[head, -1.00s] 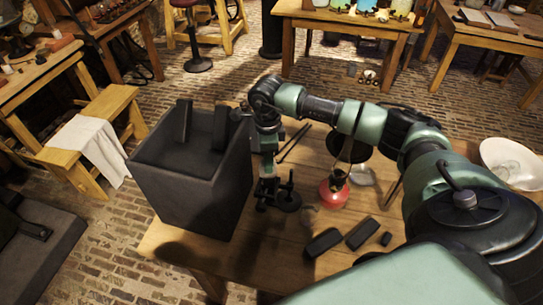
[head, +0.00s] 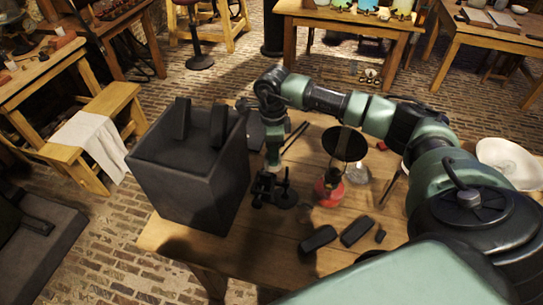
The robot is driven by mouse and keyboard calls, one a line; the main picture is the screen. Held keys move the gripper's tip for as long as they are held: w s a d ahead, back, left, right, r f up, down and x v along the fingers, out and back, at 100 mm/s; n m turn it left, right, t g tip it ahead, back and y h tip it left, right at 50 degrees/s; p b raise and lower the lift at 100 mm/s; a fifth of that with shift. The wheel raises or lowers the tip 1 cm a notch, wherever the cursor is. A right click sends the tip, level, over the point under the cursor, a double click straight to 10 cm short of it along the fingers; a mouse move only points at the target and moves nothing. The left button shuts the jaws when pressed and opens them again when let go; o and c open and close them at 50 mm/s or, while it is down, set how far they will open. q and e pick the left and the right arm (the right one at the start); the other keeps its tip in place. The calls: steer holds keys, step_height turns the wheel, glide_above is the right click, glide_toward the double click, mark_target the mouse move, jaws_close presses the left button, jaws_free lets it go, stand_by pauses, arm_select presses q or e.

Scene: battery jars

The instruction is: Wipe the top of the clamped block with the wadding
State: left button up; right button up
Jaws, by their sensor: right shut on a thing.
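My right arm reaches across the bench from the right, and its gripper (head: 271,184) points down just right of the large dark box. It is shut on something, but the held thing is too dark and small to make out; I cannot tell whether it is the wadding. Dark metal parts with a round base (head: 285,196) show right at the gripper. I cannot separate a clamp or clamped block from the fingers there, nor tell whether they touch. My left gripper is not in view.
The tall dark box (head: 190,172) with two upright slabs stands at the bench's left. A red lamp (head: 329,190) and a black disc (head: 345,143) stand right of my gripper. Dark blocks (head: 318,238) (head: 357,231) lie in front. The bench's front left (head: 170,238) is clear.

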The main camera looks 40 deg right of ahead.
step_height(320, 180, up, 2)
steer(key=shift+w+a+r+p, duration=0.1)
steer(key=shift+p, duration=0.25)
steer(key=shift+r, duration=0.35)
steer(key=shift+r+p, duration=0.7)
steer(key=shift+r, duration=0.25)
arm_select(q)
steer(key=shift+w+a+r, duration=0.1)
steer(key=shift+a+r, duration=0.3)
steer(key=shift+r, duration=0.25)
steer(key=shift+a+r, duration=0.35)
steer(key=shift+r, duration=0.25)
arm_select(e)
steer(key=shift+r, duration=0.1)
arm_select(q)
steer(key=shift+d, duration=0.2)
